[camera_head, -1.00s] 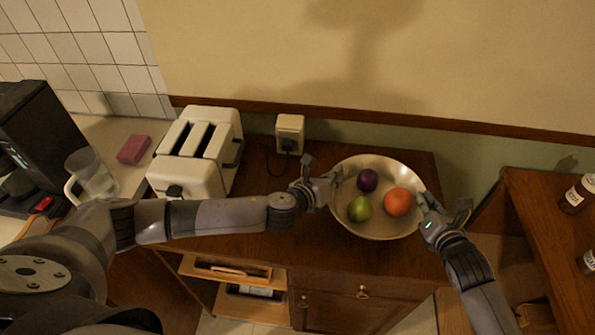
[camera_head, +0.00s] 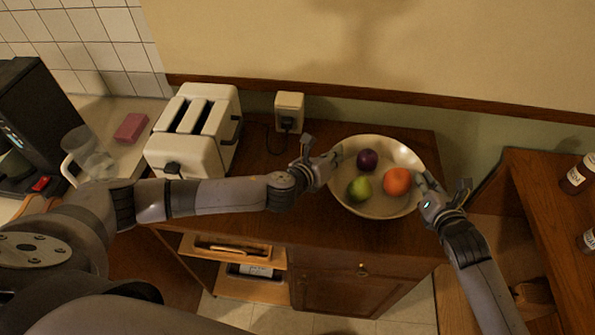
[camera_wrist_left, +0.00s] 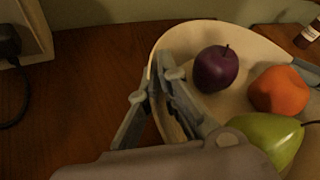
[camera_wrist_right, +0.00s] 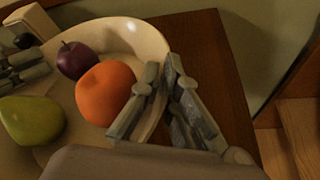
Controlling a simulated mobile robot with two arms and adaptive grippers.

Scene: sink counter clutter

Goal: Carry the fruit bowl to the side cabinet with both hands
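The cream fruit bowl (camera_head: 376,208) stands on the wooden cabinet top by the wall. It holds a dark purple fruit (camera_head: 367,160), an orange (camera_head: 397,181) and a green pear (camera_head: 359,188). My left gripper (camera_head: 333,163) is at the bowl's left rim. In the left wrist view its fingers (camera_wrist_left: 157,80) close on either side of the rim. My right gripper (camera_head: 424,188) is at the right rim. In the right wrist view its fingers (camera_wrist_right: 163,72) sit either side of the rim, seemingly pinching it. The bowl looks level; its underside is hidden.
A white toaster (camera_head: 195,130) and a wall plug (camera_head: 289,112) are left of the bowl. Another wooden cabinet (camera_head: 535,185) with brown bottles (camera_head: 577,176) stands at the right, across a gap. A glass jug (camera_head: 88,155) and pink sponge (camera_head: 131,127) are far left.

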